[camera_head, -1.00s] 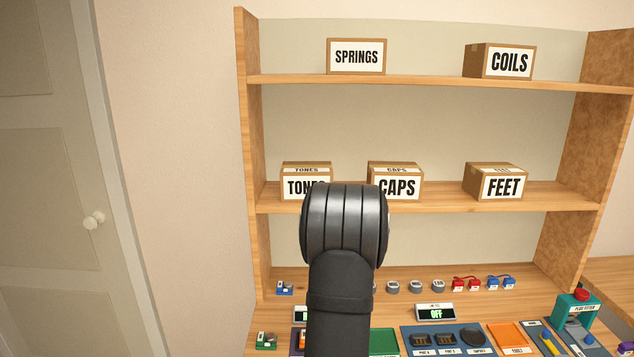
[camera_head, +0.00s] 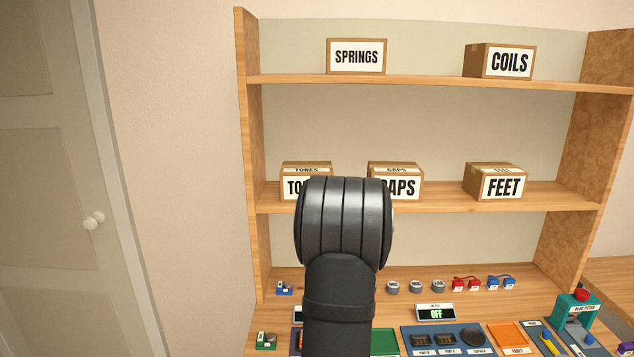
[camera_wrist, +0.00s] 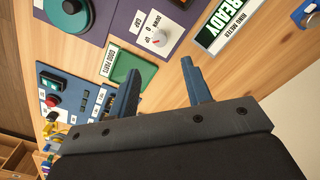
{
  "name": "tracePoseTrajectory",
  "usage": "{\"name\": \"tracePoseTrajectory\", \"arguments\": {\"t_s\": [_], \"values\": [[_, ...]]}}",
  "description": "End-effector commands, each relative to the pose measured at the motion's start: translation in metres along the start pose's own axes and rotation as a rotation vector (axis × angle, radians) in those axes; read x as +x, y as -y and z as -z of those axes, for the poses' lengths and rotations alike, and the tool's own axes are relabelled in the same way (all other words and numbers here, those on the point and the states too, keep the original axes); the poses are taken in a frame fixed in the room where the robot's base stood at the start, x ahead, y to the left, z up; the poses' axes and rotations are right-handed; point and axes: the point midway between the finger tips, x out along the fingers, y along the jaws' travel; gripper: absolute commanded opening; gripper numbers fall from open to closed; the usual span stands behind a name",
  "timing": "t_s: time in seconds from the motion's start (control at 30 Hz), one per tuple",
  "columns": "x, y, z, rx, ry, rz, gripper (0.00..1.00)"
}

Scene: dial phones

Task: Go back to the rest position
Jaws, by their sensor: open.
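My gripper (camera_wrist: 163,92) shows in the wrist view with its two blue-grey fingers spread apart and nothing between them. It hangs above the wooden workbench (camera_wrist: 240,68), clear of the parts on it. In the head view my dark arm rises in the middle, in front of the shelf unit (camera_head: 421,196), and hides part of the TONES box (camera_head: 300,168) and the CAPS box (camera_head: 405,188). The gripper itself is hidden in the head view.
In the head view, small parts line the bench back, and a teal press (camera_head: 576,308) stands at right.

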Motion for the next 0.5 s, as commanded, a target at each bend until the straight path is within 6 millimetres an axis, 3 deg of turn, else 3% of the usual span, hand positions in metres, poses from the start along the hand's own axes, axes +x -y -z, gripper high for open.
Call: {"name": "tracePoseTrajectory", "arguments": {"t_s": [0.5], "values": [[0.106,-0.001,-0.001,0.000,0.004,-0.003,0.45]]}}
